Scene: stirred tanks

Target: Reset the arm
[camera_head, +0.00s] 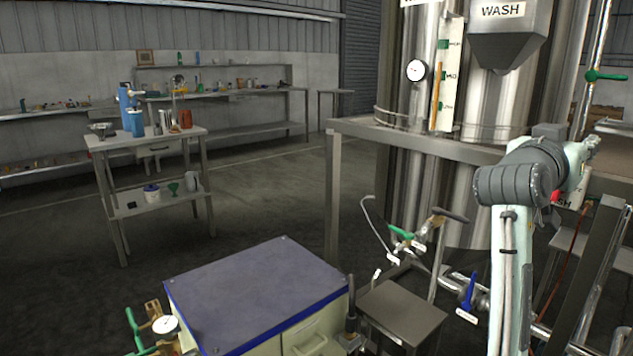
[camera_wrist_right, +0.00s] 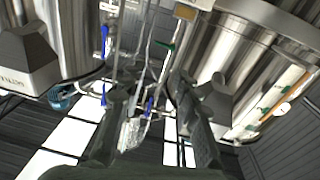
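My right arm (camera_head: 515,185) rises from the bottom right of the head view and bends at a dark grey joint. Its far end points right, in front of the steel tank stand. The right gripper (camera_head: 591,146) shows only small there, at the right side. In the right wrist view the two dark fingers of the right gripper (camera_wrist_right: 152,100) stand well apart. I see nothing held between them; pipes and valves with blue handles show behind the gap. My left gripper is not in the head view.
A steel tank (camera_head: 480,200) with a WASH hopper (camera_head: 505,35) stands close to my right arm. Pipes and a blue-handled valve (camera_head: 468,292) are near it. A grey-topped cabinet (camera_head: 255,290) stands in front. A small table (camera_head: 150,140) and open floor lie left.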

